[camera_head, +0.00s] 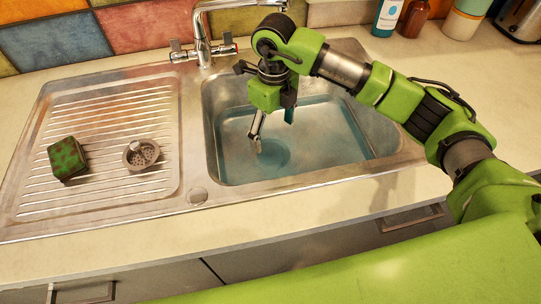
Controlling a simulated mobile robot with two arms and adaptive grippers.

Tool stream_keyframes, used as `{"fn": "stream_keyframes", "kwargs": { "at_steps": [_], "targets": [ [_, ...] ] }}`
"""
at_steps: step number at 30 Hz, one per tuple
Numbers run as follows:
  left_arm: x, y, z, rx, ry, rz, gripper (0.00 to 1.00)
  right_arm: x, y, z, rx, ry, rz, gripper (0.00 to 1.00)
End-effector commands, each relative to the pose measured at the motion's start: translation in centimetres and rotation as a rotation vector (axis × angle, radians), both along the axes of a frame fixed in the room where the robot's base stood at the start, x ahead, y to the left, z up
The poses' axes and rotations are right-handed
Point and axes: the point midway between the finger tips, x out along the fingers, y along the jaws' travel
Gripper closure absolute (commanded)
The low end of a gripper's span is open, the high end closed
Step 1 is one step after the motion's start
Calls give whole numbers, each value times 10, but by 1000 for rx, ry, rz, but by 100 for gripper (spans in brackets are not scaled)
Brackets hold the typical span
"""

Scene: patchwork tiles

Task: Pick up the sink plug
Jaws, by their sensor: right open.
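The steel sink basin (220,112) holds blue-green water. A round darker shape (275,157) shows under the water at the basin's bottom; I cannot tell whether it is the plug or only the drain. A round grey metal strainer-like piece (141,154) with holes and a small knob lies on the drainboard, left of the basin. My right gripper (273,136) is open and points down over the basin, above the round shape. One fingertip is close to the water; I cannot tell if it touches. My left gripper is not in view.
A green and brown sponge (67,158) lies on the ribbed drainboard (105,110). A chrome tap (203,42) stands behind the basin, near my right arm. Bottles (388,17), a cup (464,20) and a toaster (519,18) stand at the back right. The front counter strip is clear.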

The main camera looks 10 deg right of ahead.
Motion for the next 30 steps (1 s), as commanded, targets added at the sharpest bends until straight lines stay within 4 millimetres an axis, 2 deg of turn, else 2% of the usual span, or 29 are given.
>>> {"fn": "stream_keyframes", "kwargs": {
  "at_steps": [4,13,21,30],
  "targets": [
    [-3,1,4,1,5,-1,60,-1,1,-27,0,4,2,24],
    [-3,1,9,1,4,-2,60,1,2,-51,3,3,2,24],
    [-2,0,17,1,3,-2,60,4,5,-89,2,2,2,24],
    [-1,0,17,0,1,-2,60,5,5,-95,2,0,3,24]
  ]
}}
